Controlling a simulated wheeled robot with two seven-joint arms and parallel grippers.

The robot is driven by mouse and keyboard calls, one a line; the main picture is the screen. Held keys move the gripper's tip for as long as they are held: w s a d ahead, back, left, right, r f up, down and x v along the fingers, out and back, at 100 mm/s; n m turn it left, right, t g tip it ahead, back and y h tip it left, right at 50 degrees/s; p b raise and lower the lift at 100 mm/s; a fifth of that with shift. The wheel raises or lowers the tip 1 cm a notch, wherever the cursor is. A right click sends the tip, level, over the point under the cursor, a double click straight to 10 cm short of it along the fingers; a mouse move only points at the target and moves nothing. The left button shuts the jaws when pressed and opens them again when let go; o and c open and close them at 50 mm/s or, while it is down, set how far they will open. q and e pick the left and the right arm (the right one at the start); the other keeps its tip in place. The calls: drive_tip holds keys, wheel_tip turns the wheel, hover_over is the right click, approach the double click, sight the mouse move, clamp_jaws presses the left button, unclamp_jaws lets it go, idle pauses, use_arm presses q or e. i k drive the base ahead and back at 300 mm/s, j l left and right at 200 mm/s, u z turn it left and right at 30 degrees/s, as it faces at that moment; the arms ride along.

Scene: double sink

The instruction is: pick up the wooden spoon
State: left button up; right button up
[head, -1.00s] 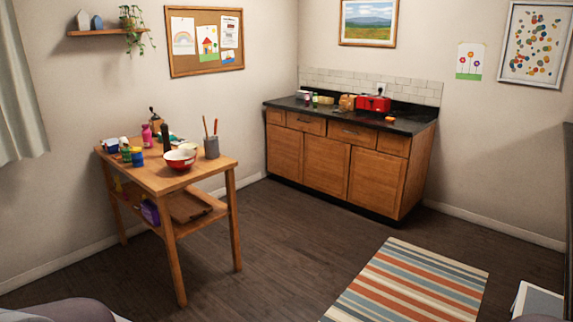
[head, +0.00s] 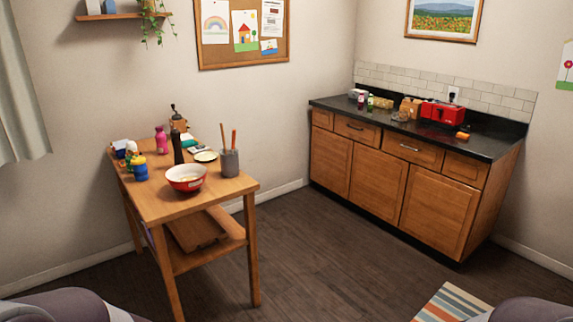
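Two thin reddish-brown sticks (head: 233,138) stand upright in a grey utensil holder (head: 229,163) on the wooden table at the left. They look like utensil handles; I cannot tell whether either is the wooden spoon, as their lower ends are hidden in the holder. No spoon is clearly visible elsewhere. Neither of my grippers shows; only grey parts of my own body appear at the bottom corners.
The wooden table (head: 220,187) also carries a red and white bowl (head: 186,178), a dark pepper mill (head: 177,148), a pink bottle (head: 161,140) and small jars. A low cabinet with a dark counter (head: 480,145) stands at the right. Open floor lies between them.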

sight(225, 148)
drive_tip(key=i+l+u, duration=0.55)
drive_tip(key=l, duration=0.2)
drive_tip(key=i+l+u, duration=0.25)
drive_tip(key=l, duration=0.2)
drive_tip(key=i+l+u, duration=0.2)
drive_tip(key=i, duration=0.25)
drive_tip(key=i+u, duration=0.2)
drive_tip(key=i, duration=0.3)
drive_tip(key=i+l+u, duration=0.15)
drive_tip(key=i+l, duration=0.15)
drive_tip(key=i, duration=0.1)
